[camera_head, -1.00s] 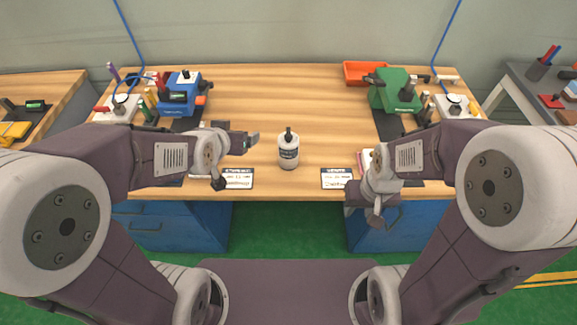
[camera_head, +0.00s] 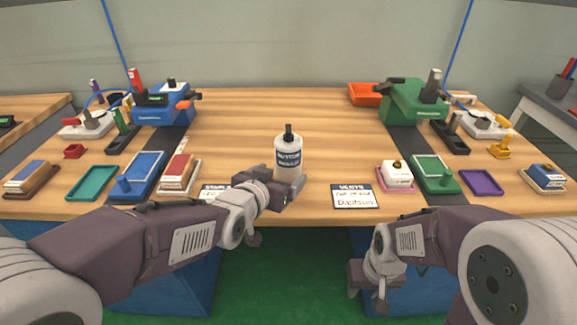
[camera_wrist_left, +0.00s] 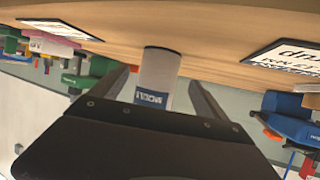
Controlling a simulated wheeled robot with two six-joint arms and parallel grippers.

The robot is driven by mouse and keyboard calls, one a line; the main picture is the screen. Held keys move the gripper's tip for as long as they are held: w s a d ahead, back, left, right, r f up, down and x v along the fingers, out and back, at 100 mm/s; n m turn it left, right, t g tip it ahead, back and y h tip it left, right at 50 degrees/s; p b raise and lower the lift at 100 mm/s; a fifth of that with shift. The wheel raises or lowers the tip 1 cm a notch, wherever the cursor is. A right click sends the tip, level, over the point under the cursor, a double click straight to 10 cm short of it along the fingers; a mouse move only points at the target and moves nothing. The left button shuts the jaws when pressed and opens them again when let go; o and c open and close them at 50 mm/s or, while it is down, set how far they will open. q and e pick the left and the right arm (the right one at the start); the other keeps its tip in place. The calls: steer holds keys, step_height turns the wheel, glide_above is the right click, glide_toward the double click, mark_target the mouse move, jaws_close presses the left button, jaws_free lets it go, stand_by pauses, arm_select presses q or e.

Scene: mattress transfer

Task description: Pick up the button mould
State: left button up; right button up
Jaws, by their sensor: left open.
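The button mould is a white bottle (camera_head: 288,155) with a dark cap and a label. It stands upright on the wooden table, left of the front middle. My left gripper (camera_head: 284,183) is open at the bottle's lower part. In the left wrist view the bottle (camera_wrist_left: 158,70) stands between the two open fingers (camera_wrist_left: 161,78), with a visible gap on each side. Part of the bottle's base is hidden by the gripper in the head view. My right gripper (camera_head: 370,278) hangs in front of the table edge, away from the bottle; its jaws are not clear.
A card (camera_head: 355,196) lies right of the bottle, and another card (camera_head: 213,191) is partly hidden by my left arm. Blue (camera_head: 160,107) and green (camera_head: 412,103) machines stand at the back. Trays and stamp-like blocks line both sides. The table behind the bottle is clear.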

mark_target(291, 151)
arm_select(q)
steer(key=b+x, duration=0.1)
steer(key=x, duration=0.5)
steer(key=shift+r, duration=0.3)
steer(key=c, duration=1.8)
steer(key=shift+r, duration=0.1)
jaws_close()
steer(key=shift+r, duration=0.45)
steer(key=r, duration=0.1)
steer(key=r+p, duration=0.2)
steer(key=r, duration=0.1)
steer(key=shift+s+d, duration=0.15)
steer(key=shift+d, duration=0.2)
steer(key=s+d+r+p, duration=0.5)
steer(key=d+r+p, duration=0.1)
steer(key=d+p, duration=0.3)
steer(key=shift+s+d+p, duration=0.15)
steer(key=shift+s+p, duration=0.2)
steer(key=shift+p, duration=0.25)
